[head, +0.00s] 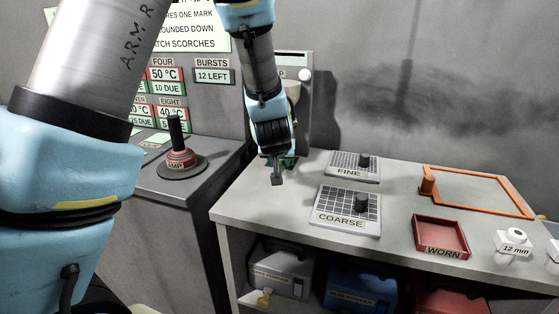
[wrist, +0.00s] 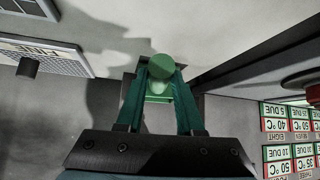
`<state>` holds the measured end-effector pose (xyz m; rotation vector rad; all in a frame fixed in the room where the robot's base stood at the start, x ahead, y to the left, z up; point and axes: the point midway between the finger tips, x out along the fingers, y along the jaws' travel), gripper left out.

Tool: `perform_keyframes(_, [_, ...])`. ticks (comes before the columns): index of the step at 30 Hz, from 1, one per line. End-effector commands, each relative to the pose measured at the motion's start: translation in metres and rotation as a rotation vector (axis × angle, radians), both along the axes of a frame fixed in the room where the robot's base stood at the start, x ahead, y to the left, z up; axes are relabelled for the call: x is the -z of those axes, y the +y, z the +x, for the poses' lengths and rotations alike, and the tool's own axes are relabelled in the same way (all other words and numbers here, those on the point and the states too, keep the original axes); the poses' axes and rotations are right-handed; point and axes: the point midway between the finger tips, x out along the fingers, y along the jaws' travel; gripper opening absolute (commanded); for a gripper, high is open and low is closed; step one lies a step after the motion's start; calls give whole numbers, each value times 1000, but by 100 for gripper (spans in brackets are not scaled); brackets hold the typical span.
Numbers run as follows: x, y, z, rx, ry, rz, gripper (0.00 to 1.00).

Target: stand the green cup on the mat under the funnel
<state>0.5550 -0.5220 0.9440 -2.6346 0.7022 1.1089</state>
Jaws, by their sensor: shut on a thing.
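My gripper (head: 277,180) is at the left end of the grey bench, below the dispenser panel. In the wrist view, its two fingers (wrist: 160,88) are shut on the green cup (wrist: 161,68). In the head view only a small green patch (head: 289,162) of the cup shows behind the fingers. A pale, funnel-like part (head: 294,90) shows beside my arm on the panel, mostly hidden. I cannot make out the mat clearly. I cannot tell whether the cup touches the surface under it.
Sieves marked FINE (head: 354,165) and COARSE (head: 345,212) lie right of my gripper. Farther right are an orange frame (head: 480,172) and a red WORN tray (head: 441,250). A red-and-black lever (head: 180,160) stands on the left console. Bins (head: 282,272) sit on the shelf below.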

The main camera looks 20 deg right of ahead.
Motion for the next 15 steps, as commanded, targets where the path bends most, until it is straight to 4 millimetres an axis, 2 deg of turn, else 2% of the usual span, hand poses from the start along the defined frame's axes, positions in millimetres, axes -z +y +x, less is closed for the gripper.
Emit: perform_keyframes(15, [4, 0, 0, 0, 0, 0, 0])
